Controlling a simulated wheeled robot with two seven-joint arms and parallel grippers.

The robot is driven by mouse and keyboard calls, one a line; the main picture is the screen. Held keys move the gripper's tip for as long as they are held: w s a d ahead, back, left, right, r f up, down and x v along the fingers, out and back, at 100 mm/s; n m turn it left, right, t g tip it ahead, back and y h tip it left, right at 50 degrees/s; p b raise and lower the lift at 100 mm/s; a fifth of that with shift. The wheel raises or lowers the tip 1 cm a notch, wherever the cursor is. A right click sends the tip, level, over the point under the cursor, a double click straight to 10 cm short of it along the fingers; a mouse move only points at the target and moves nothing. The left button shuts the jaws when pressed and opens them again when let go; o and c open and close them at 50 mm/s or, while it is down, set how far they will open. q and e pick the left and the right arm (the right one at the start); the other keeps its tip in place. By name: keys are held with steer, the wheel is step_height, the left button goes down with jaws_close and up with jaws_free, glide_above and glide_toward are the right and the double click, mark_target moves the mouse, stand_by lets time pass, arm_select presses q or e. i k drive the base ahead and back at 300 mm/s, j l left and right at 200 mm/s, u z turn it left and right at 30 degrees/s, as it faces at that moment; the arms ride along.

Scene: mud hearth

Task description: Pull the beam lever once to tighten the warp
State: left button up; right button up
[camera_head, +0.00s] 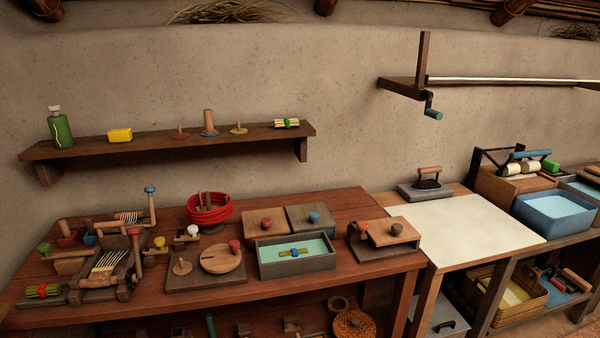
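A small wooden loom-like device (105,265) with pale threads stretched in its frame stands at the left end of the brown table. Several wooden arms with coloured knobs surround it. An upright lever with a blue knob (151,190) rises behind it. A post with a red knob (135,232) stands at its right side. A horizontal arm with a green knob (43,248) lies at its left. I cannot tell which of these is the beam lever. Neither of my grippers is in view.
The brown table (350,208) also holds a red coil (209,210), a blue-lined tray (297,268) and knobbed wooden boxes. A shelf (170,146) hangs above it. To the right are a white-topped table (465,228), an iron (428,180) and a blue basin (553,208).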

mark_target(134, 231)
steer(key=i+j+u, duration=0.2)
steer(key=u, duration=0.3)
steer(key=i+j+u, duration=0.1)
steer(key=u, duration=0.35)
steer(key=i+l, duration=0.05)
steer(key=i, duration=0.05)
